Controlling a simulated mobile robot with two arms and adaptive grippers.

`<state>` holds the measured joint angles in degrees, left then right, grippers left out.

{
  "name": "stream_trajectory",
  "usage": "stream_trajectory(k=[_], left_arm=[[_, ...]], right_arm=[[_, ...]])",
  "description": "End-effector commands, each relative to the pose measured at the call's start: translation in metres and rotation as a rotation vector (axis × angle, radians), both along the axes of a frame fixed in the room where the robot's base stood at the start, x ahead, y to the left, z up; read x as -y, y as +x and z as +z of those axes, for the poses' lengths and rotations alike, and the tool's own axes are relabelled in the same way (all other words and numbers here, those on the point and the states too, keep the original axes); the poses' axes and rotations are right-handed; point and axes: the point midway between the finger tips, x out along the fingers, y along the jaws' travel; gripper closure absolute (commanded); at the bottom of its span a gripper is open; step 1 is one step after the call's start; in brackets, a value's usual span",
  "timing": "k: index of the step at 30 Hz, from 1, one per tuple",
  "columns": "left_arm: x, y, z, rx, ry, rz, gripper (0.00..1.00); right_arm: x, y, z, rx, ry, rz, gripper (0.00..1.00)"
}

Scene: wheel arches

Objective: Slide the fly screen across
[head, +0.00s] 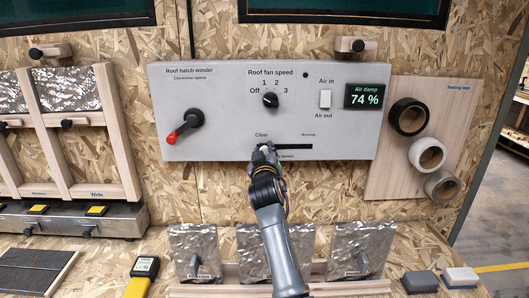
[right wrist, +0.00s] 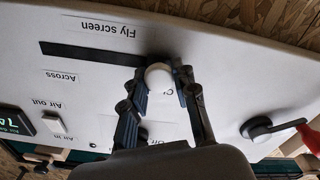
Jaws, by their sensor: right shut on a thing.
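The fly screen slider is a round white knob (right wrist: 158,76) at one end of a black slot (right wrist: 90,53) in the grey panel. The right wrist view shows the panel upside down, with the label "Fly screen" beside the slot. In the head view the slot (head: 295,147) runs right from the knob, from the "Clear" label toward "Across". The knob is at the "Clear" end. My right gripper (right wrist: 163,88) is shut on the knob, one finger on each side. In the head view the gripper (head: 264,149) mostly hides the knob. My left gripper is not in view.
The panel (head: 220,80) also carries a red-tipped winder handle (head: 185,127), a fan dial (head: 270,100), an air switch (head: 325,98) and a display (head: 364,96) reading 74 %. Tape rolls (head: 427,153) hang at right. Foil-covered pieces (head: 360,250) stand below. The slot's right part is clear.

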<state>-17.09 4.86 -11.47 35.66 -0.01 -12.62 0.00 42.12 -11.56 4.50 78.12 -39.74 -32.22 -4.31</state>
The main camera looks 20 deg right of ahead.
Motion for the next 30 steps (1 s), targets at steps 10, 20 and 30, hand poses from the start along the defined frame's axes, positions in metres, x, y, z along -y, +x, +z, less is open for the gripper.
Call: stream_trajectory(k=[10,20,30], left_arm=[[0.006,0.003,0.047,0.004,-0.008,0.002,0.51],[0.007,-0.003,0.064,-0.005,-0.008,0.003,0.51],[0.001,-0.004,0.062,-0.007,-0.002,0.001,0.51]], right_arm=[[0.074,-0.02,0.004,-0.009,-0.006,-0.012,1.0],[0.124,-0.035,-0.002,-0.008,-0.001,-0.006,1.0],[0.126,-0.035,-0.003,-0.007,-0.001,-0.008,0.66]])
